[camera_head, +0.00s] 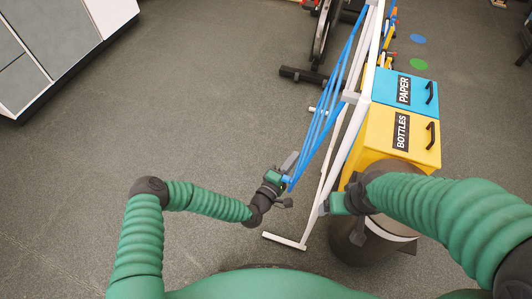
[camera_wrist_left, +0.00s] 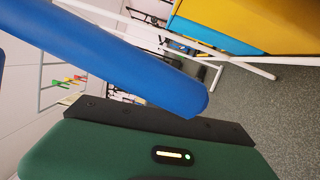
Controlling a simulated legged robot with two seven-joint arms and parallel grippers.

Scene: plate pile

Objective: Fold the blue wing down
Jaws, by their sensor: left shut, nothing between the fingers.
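The blue wing (camera_head: 330,115) is a set of long blue bars on the left side of the white rack frame (camera_head: 322,190). It slants from the rack's upper part down toward my left gripper (camera_head: 284,180). That gripper is shut and empty, right at the wing's lower end. In the left wrist view a thick blue bar (camera_wrist_left: 120,55) of the wing crosses close above the green gripper body; whether they touch I cannot tell. My right gripper (camera_head: 338,204) is beside the rack's right side, and its finger opening is unclear.
A yellow bottles bin (camera_head: 420,135) and a blue paper bin (camera_head: 381,85) stand right of the rack. A dark round bin (camera_head: 345,245) is under my right arm. Gym equipment (camera_head: 300,76) stands behind. Grey floor on the left is clear, up to a cabinet (camera_head: 55,40).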

